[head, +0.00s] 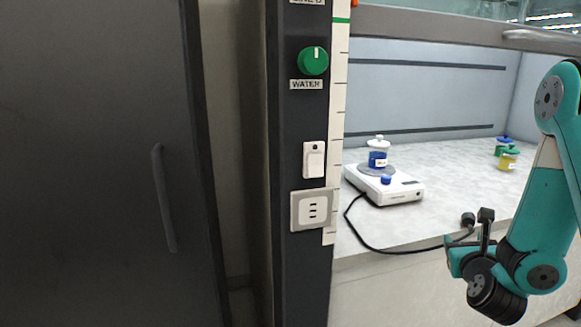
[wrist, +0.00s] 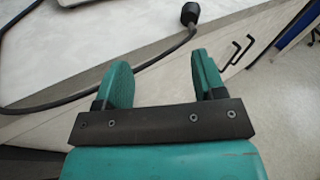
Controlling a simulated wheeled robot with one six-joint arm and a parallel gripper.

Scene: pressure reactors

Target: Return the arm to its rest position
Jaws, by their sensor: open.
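My teal arm (head: 545,205) stands at the right of the head view, bent, with its end low in front of the bench edge. My gripper (head: 449,256) points left there. In the wrist view my gripper (wrist: 160,66) shows two teal fingers spread apart, with nothing between them but the bench edge and a black cable beyond. The cable's black plug (wrist: 190,13) lies beyond the fingers, apart from them. In the head view the plug (head: 468,219) shows just above my wrist.
A white hotplate (head: 400,191) with a blue-filled jar (head: 378,158) stands on the pale bench (head: 450,190). Green and yellow jars (head: 508,160) stand farther right. A dark post carries a socket (head: 311,210), switch (head: 314,159) and green water knob (head: 313,61). A dark door (head: 90,170) is left.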

